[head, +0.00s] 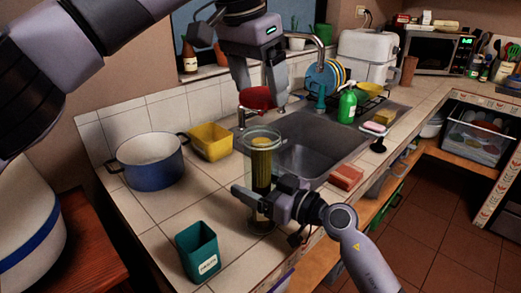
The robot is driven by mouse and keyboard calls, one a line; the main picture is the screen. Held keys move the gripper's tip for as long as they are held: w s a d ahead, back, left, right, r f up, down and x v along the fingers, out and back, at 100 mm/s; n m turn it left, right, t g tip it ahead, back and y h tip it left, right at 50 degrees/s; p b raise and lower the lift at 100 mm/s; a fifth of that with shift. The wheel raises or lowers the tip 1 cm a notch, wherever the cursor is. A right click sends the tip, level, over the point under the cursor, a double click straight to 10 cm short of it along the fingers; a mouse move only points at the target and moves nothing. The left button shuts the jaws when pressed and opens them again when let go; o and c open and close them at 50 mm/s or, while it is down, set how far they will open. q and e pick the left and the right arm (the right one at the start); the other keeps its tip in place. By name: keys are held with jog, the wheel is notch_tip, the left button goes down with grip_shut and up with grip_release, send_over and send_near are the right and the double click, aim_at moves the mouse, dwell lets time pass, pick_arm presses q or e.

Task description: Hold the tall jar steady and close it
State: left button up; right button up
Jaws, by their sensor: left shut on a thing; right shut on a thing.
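The tall jar (261,166) is clear glass with yellowish contents and stands upright on the tiled counter, left of the sink. Its mouth at the top is open. My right gripper (262,202) is shut around the lower part of the jar and hides some of it. My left gripper (260,88) is above the jar and shut on a red lid (257,99). The lid is apart from the jar in the picture, a little above its rim; its exact depth relative to the rim is hard to tell.
A blue pot (150,170) and a yellow container (211,142) stand left of the jar. A teal container (198,252) stands at the front. The sink (305,160), a brick-red block (346,177) and a green bottle (347,104) are to the right.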

aim_at(256, 95)
pick_arm(q)
jog(key=shift+f, duration=1.85)
jog(key=shift+f, duration=0.1)
jog(key=shift+f, duration=0.8)
jog(key=shift+f, duration=0.6)
pick_arm(e)
jog(key=shift+f, duration=0.1)
grip_shut()
pick_arm(q)
jog(key=m, duration=0.2)
jog(key=m+g, duration=0.1)
jog(key=m, duration=0.1)
jog(key=shift+w+a+r+m+h, duration=0.1)
jog(key=shift+w+m+h, duration=0.05)
jog(key=shift+m+h, duration=0.25)
jog(key=m+g, duration=0.1)
jog(key=m, duration=0.4)
jog(key=shift+w, duration=0.15)
